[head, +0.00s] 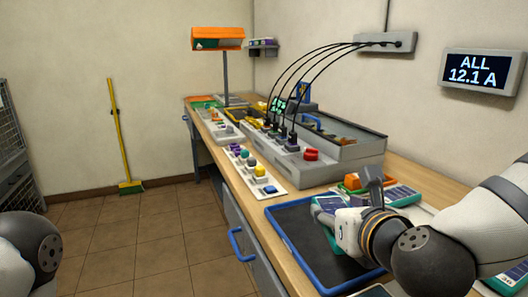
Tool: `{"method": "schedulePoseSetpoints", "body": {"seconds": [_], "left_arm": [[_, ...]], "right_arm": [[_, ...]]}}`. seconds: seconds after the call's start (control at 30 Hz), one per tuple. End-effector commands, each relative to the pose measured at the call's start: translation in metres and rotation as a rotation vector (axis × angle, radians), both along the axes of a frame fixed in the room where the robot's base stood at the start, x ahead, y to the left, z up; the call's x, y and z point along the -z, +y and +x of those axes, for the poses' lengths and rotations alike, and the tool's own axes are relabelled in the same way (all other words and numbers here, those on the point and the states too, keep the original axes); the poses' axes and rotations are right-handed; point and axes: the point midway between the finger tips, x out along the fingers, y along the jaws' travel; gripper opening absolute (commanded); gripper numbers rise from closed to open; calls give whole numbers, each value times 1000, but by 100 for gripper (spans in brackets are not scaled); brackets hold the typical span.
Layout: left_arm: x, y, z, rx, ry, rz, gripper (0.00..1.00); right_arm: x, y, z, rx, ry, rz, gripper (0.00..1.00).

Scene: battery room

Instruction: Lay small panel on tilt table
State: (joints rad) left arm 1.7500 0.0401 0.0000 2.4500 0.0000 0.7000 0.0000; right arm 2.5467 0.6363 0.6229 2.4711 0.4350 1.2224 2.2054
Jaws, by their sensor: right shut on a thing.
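The tilt table (290,222) is a dark, flat surface with a blue rim at the front edge of the bench. My right gripper (330,215) is over its right part, shut on the small panel (325,203), a teal-green piece with a pale edge. The gripper and wrist hide much of the panel, and I cannot tell whether it touches the table. Only a rounded dark part of my left arm shows at the lower left; its gripper is out of view.
A solar panel (396,195) and an orange block (356,182) lie behind my right gripper. Another panel (508,278) is at the lower right. A grey console (340,155) with black cables and a button strip (245,168) stand behind the table. A blue handle (238,243) juts from the bench front.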

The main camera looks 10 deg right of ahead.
Motion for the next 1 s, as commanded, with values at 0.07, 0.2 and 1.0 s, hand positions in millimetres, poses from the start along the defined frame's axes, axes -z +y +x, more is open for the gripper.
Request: {"method": "schedulePoseSetpoints", "body": {"seconds": [0.07,0.2,1.0], "left_arm": [[0,0,0,0,0,0,40],[0,0,0,0,1,0,40],[0,0,0,0,0,0,40]], "right_arm": [[-1,2,0,-7,0,0,20],[6,-11,2,37,3,-3,20],[-38,-304,-43,1265,-5,3,20]]}}
